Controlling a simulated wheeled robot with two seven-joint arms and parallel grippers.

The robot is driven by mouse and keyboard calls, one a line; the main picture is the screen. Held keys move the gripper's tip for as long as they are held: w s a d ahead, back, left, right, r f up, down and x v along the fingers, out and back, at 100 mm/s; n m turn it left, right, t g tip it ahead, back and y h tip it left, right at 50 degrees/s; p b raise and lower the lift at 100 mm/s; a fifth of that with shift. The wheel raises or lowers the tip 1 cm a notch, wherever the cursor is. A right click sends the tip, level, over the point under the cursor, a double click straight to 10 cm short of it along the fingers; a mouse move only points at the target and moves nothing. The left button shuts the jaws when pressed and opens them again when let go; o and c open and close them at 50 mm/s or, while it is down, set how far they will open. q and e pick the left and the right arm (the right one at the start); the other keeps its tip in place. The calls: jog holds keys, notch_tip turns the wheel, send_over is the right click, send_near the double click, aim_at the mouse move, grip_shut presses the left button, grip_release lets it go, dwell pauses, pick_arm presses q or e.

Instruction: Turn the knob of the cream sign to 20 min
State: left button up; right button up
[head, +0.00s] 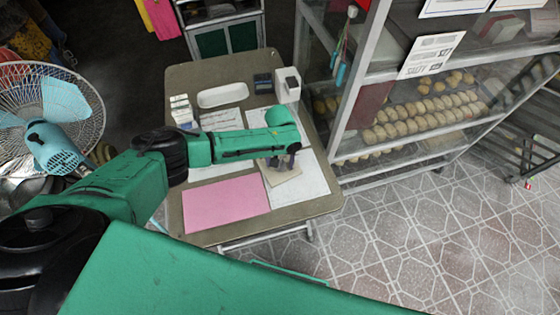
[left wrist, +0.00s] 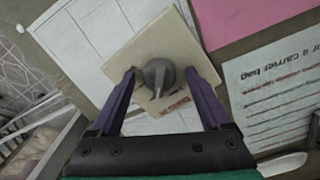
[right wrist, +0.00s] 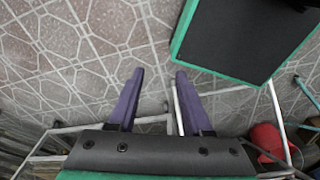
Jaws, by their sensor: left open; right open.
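The cream sign (head: 283,177) lies on the table near its front right part, partly covered by my left gripper (head: 281,161) in the head view. In the left wrist view the sign (left wrist: 168,42) is a flat cream plate with a round grey knob (left wrist: 157,73) at its middle. The knob's pointer aims toward dark print at the plate's lower edge, too small to read. My left gripper is open, with one purple finger on each side of the knob and a gap to it on both sides. My right gripper (right wrist: 160,72) is open and empty above the tiled floor.
A pink sheet (head: 226,204) lies left of the sign. A white tray (head: 222,96) and a white box (head: 287,86) stand at the table's back. A glass shelf with buns (head: 425,115) stands to the right, a fan (head: 50,100) to the left.

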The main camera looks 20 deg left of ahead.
pick_arm(q)
jog(key=shift+c, duration=0.7)
grip_shut()
pick_arm(e)
jog(key=shift+s+d, duration=0.35)
jog(key=shift+s, duration=0.2)
pick_arm(q)
jog(key=shift+m, duration=0.3)
jog(key=m, duration=0.3)
jog(key=shift+p, duration=0.4)
jog(key=m, duration=0.9)
jog(key=shift+m, duration=0.3)
jog(key=m, duration=0.4)
jog(key=shift+w+m, duration=0.1)
jog(key=shift+m, duration=0.2)
pick_arm(e)
jog(key=shift+w+a+r, duration=0.1)
jog(key=shift+a+r, duration=0.05)
jog(key=shift+r, duration=0.4)
